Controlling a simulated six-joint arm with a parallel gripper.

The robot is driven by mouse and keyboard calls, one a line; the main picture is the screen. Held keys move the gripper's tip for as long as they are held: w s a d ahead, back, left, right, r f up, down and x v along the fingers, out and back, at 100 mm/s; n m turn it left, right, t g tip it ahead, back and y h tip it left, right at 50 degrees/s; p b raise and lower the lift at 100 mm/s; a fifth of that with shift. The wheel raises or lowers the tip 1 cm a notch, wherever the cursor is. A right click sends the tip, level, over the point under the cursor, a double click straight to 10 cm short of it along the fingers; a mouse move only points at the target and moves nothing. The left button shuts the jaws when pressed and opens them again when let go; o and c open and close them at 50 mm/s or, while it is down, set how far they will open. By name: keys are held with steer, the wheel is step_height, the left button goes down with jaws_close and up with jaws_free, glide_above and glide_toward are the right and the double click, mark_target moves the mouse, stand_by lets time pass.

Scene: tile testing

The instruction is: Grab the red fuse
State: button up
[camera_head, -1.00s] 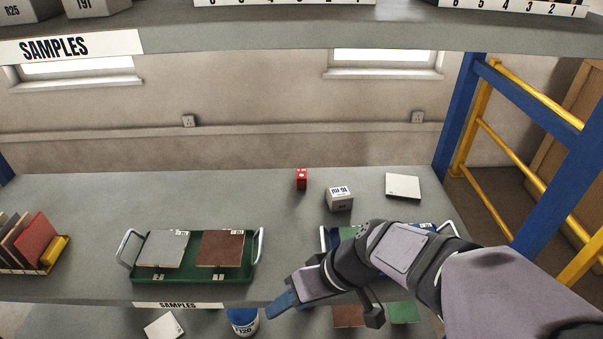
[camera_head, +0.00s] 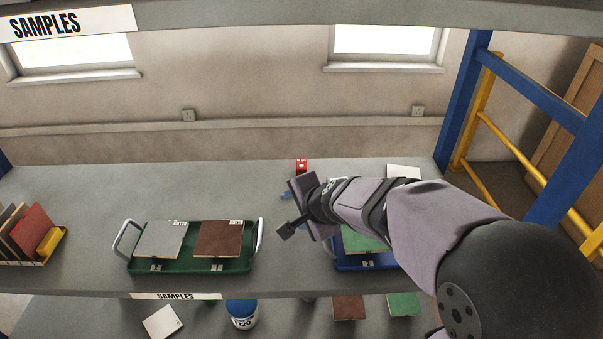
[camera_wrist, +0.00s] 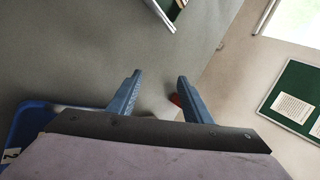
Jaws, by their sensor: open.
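A green tray (camera_head: 190,268) with two tiles is at left. A blue tray (camera_head: 352,263) with a green tile is partly under my arm. A white tile (camera_head: 404,171) lies at the back right. A tile rack with a yellow piece (camera_head: 49,242) is far left. The back middle is clear.

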mark_target(301, 161)
steer(key=w+m+t, duration=0.1)
steer(key=w+m, duration=0.2)
steer(key=w+d+r+m+t+h+b, duration=0.1)
steer(key=w+m, duration=0.2)
steer(key=m, duration=0.1)
steer(key=w+r+m+t+h, duration=0.1)
steer(key=w+m, duration=0.2)
steer(key=shift+w+d+m+t, duration=0.1)
steer(key=shift+d+m+t, duration=0.2)
steer(key=shift+d, duration=0.05)
steer(key=w+d+r+m+t+h+b, duration=0.2)
steer(key=w+r+m+t+h, duration=0.15)
steer(key=w+m, duration=0.45)
steer(key=f+m, duration=0.2)
steer(key=a+f+m+g+b, duration=0.1)
steer(key=f, duration=0.1)
steer(key=f+m+y, duration=0.1)
steer(key=f+m, duration=0.1)
steer(key=shift+s+a+f+m+g, duration=0.2)
steer(key=shift+s+f+m+g, duration=0.05)
steer(key=shift+s+f+m, duration=0.1)
steer(key=shift+w+a+f, duration=0.1)
steer(key=shift+f, duration=0.2)
steer(key=shift+w, duration=0.1)
steer(key=shift+p+x, duration=1.7)
steer(key=shift+x, duration=1.85)
